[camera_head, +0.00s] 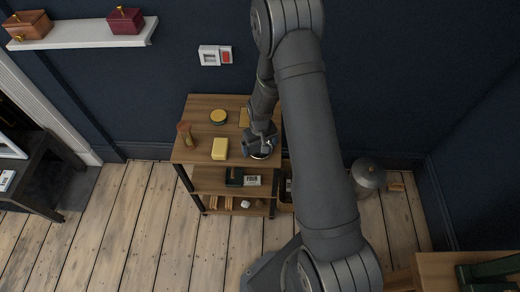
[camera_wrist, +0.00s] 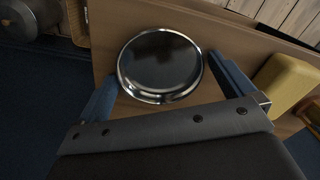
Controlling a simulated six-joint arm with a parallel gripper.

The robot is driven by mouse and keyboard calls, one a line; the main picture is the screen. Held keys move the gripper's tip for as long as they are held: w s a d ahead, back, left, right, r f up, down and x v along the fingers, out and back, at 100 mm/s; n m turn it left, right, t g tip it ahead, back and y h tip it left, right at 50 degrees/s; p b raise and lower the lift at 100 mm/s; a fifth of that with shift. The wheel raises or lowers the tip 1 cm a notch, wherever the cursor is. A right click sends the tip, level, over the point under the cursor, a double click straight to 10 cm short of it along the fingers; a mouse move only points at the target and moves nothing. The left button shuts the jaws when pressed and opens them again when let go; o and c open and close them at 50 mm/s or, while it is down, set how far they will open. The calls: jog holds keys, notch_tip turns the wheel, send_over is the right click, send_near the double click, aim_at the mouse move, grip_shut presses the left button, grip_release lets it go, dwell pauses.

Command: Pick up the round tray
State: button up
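The round tray (camera_wrist: 160,65) is a shiny metal disc with a raised rim and a dark, mirror-like middle. It lies flat on the wooden top of the shelf unit (camera_head: 200,150). In the head view only a bit of its pale rim (camera_head: 261,157) shows beneath my gripper (camera_head: 259,147). In the wrist view my gripper (camera_wrist: 162,69) is open, with one blue finger on the left of the tray and one on the right. The fingertips look close to the rim; I cannot tell whether they touch it. Nothing is held.
Lower shelves hold a black box (camera_head: 235,177) and small items. A grey canister (camera_head: 368,178) stands right of the unit. The dark wall is behind.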

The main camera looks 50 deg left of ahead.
jog(key=c, duration=0.8)
jog(key=shift+o, duration=0.2)
jog(key=shift+r, duration=0.1)
